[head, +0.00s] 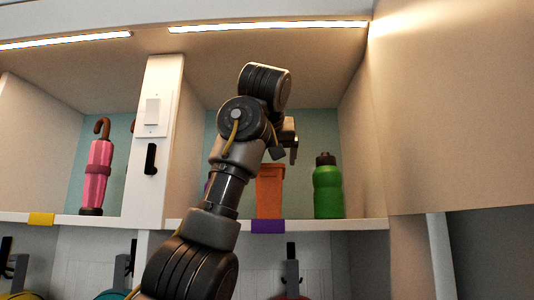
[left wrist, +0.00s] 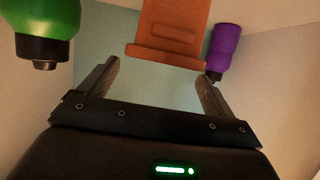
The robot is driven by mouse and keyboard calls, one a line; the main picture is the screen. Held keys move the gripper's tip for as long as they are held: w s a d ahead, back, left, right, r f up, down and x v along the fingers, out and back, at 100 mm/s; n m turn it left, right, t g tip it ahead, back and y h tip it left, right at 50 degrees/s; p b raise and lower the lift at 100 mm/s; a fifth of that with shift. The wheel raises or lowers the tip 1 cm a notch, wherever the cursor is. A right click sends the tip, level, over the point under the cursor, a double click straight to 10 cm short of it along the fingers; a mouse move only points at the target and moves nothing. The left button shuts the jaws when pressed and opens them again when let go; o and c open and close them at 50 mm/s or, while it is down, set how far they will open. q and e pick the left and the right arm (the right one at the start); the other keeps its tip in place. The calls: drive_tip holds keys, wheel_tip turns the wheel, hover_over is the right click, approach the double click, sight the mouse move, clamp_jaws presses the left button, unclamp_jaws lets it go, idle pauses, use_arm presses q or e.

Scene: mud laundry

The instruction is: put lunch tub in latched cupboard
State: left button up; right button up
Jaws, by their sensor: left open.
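The cupboard (head: 222,120) is open, with a shelf and a pale teal back wall. An orange tub (head: 270,185), which I take as the lunch tub, stands upright on its shelf. My left arm reaches up into the compartment, and the left gripper (head: 290,148) is above the tub, partly hidden by the wrist. In the left wrist view the gripper (left wrist: 160,82) is open and empty. The tub (left wrist: 168,28) appears there upside down, beyond the fingertips and apart from them. My right gripper is not in view.
A green bottle (head: 328,188) stands right of the tub. A purple bottle (left wrist: 221,48) stands on its other side, mostly hidden in the head view. A large tan panel (head: 450,105), seemingly the opened door, fills the right. A pink umbrella (head: 98,170) stands in the left compartment.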

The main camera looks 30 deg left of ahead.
use_arm(q)
drive_tip(key=b+v, duration=0.2)
drive_tip(key=v, duration=0.5)
drive_tip(key=shift+s, duration=0.25)
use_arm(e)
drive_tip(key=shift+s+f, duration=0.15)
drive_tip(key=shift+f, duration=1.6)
use_arm(q)
drive_tip(key=shift+d, duration=0.1)
